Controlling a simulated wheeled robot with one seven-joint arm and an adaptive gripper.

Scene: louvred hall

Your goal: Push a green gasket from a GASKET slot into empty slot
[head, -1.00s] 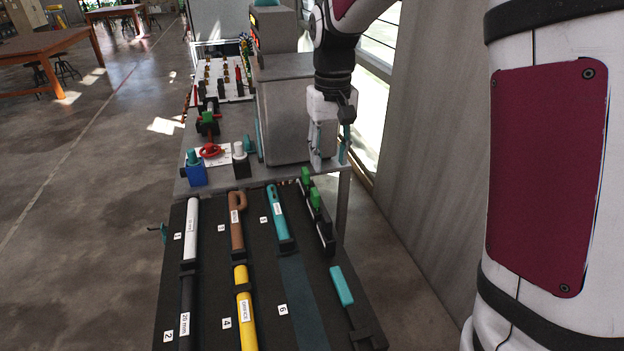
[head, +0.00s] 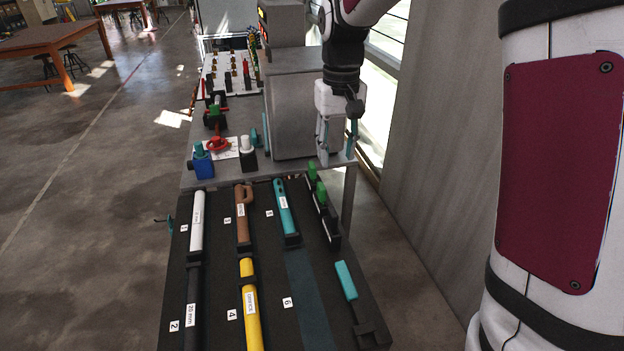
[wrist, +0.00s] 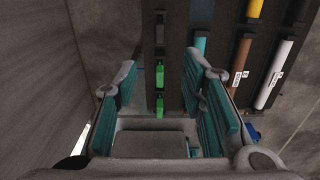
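Two green pieces, likely gaskets, stand in a narrow dark rack (head: 331,226) at the right edge of the black board: a far one (head: 312,170) and a near one (head: 321,192). Both show in the wrist view, a lower one (wrist: 160,105) and an upper one (wrist: 160,75). My gripper (head: 338,145) points down just beyond the rack's far end. In the wrist view my gripper (wrist: 168,90) is open and empty, teal pads apart, with the green pieces framed between its fingers. I cannot read a GASKET label. Slot 6 (head: 308,300) is bare.
The black board carries a white tube (head: 197,220), a brown tube (head: 243,230), a teal tube (head: 285,213), a yellow tube (head: 250,310) and a teal-handled tool (head: 346,280). A grey machine (head: 295,115) stands left of my gripper; a wall (head: 430,130) is at right.

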